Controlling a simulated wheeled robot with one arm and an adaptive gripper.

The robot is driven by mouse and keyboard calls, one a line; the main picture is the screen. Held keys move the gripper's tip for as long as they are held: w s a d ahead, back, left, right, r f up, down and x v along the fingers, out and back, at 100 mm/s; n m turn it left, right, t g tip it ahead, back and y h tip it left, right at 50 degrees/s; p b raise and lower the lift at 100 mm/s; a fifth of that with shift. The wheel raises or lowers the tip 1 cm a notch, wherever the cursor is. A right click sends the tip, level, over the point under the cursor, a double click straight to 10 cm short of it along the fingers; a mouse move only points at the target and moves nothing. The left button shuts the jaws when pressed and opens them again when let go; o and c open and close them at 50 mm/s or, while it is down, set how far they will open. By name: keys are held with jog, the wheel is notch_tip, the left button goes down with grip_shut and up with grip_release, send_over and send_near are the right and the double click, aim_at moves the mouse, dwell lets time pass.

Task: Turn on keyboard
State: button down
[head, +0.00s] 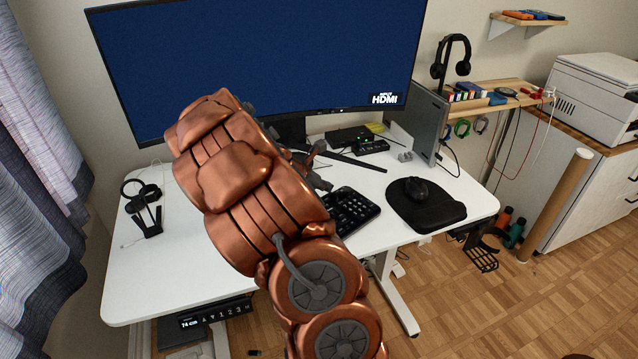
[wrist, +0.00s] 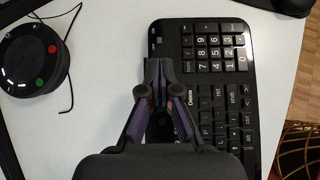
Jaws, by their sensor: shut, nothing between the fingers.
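The black keyboard (head: 355,208) lies on the white desk, and my arm hides its left part in the head view. In the wrist view the keyboard (wrist: 215,68) shows its number pad and navigation keys. Small pale marks (wrist: 155,38) show on its left edge strip. My gripper (wrist: 160,68) is shut and empty, its fingertips over that strip just below the marks. I cannot tell whether the fingertips touch the keyboard. In the head view the gripper is mostly hidden behind my copper-coloured arm.
A round black device (wrist: 33,62) with red and green buttons lies left of the keyboard, with a cable beside it. A mouse (head: 417,188) rests on a black mouse pad (head: 437,213) to the right. The monitor (head: 260,55) stands behind. The desk's left part is mostly clear.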

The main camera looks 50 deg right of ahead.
aim_at(340, 191)
jog(key=shift+x, duration=2.45)
